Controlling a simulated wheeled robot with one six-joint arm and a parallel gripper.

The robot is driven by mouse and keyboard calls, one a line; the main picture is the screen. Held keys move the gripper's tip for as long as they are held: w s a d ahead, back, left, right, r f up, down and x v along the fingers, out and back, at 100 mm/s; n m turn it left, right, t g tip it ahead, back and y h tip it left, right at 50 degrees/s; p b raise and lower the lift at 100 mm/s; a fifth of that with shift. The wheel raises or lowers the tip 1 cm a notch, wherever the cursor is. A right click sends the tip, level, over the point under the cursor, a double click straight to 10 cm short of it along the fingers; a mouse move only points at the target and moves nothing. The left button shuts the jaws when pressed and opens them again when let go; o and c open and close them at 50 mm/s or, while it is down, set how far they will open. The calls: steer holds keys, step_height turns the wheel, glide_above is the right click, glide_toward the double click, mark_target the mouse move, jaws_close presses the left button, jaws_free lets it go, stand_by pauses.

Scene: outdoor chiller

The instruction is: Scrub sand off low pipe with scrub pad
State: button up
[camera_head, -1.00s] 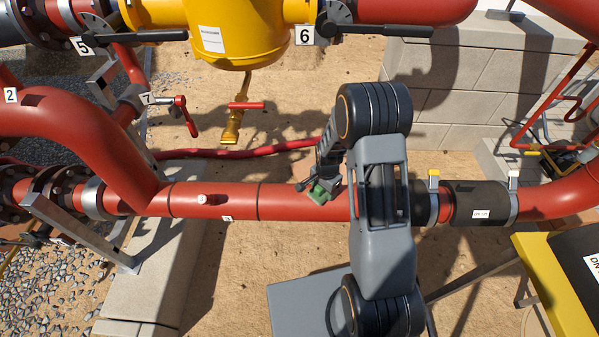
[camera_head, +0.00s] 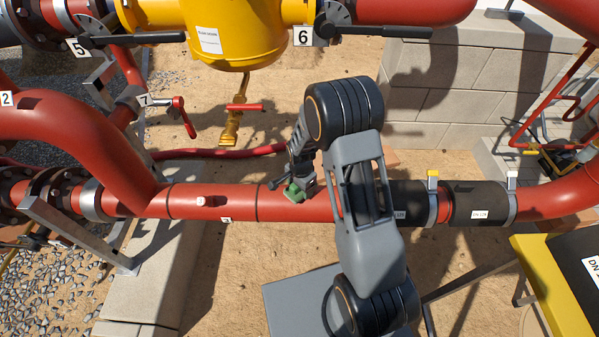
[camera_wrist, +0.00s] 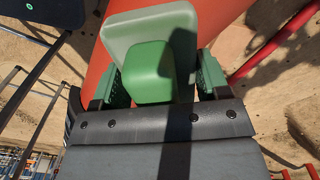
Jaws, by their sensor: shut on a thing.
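The low red pipe (camera_head: 235,202) runs across the head view, and it also shows behind the pad in the wrist view (camera_wrist: 215,18). My gripper (camera_head: 298,186) is shut on the green scrub pad (camera_head: 294,193). In the wrist view the pad (camera_wrist: 150,70) has a darker green grip block held between the fingers and a paler flat plate against or just over the pipe; I cannot tell if it touches. No sand is clearly visible on the pipe's exposed surface, and the part under the pad is hidden.
Black sleeves (camera_head: 480,203) with clamps wrap the pipe at right. A yellow housing (camera_head: 225,35) and lever handles hang above. A red-handled valve (camera_head: 183,115) stands behind. A yellow-edged case (camera_head: 555,285) is at lower right.

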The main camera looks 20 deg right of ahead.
steer(key=shift+s+r, duration=0.1)
steer(key=shift+r, duration=0.85)
steer(key=shift+a+r+p, duration=0.1)
steer(key=shift+r+p, duration=0.6)
steer(key=shift+p, duration=0.1)
steer(key=shift+r+p, duration=1.2)
steer(key=shift+r, duration=0.55)
